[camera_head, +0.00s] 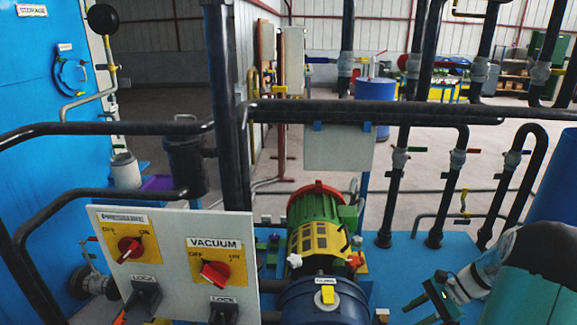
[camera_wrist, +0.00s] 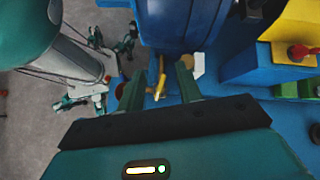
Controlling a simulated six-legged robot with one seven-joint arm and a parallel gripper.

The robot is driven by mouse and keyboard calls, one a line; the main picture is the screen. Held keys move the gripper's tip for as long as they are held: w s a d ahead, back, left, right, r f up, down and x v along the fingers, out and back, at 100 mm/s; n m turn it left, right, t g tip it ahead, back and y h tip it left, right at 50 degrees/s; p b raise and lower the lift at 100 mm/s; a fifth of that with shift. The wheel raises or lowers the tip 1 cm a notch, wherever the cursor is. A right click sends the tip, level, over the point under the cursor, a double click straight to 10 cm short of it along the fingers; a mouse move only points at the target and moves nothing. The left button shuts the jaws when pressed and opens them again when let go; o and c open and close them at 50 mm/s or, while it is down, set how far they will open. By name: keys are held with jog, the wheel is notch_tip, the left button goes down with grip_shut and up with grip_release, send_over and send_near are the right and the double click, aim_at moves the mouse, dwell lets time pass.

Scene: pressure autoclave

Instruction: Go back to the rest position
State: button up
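My gripper (camera_head: 432,298) is at the lower right of the head view, at the end of my white and teal arm. It is to the right of the blue pump housing (camera_head: 322,303) and above the blue base plate (camera_head: 400,270). In the wrist view the two dark green fingers of my gripper (camera_wrist: 159,88) stand apart, with nothing held between them. A small yellow handle (camera_wrist: 161,74) shows between the fingers, seemingly beyond them, next to a blue rounded body (camera_wrist: 180,22).
A panel (camera_head: 170,250) with PRESSURE and VACUUM red knobs stands at the front left. Dark pipes (camera_head: 400,110) cross the middle and rise at the right. A green and yellow motor (camera_head: 318,230) sits behind the blue housing. Open floor (camera_head: 420,150) lies behind.

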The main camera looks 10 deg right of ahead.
jog(key=a+r+n+g+h, duration=0.2)
jog(key=a+r+n+h, duration=0.55)
jog(key=a+r, duration=0.8)
jog(key=s+a+r+n+t+h, duration=0.1)
jog(key=s+a+r+n+t, duration=0.4)
jog(key=s+a+n, duration=0.5)
jog(key=a+r, duration=0.2)
jog(key=a, duration=0.1)
jog(key=shift+s+a+r+h, duration=0.2)
jog(key=shift+s+a+h, duration=0.1)
jog(key=shift+a+h, duration=0.1)
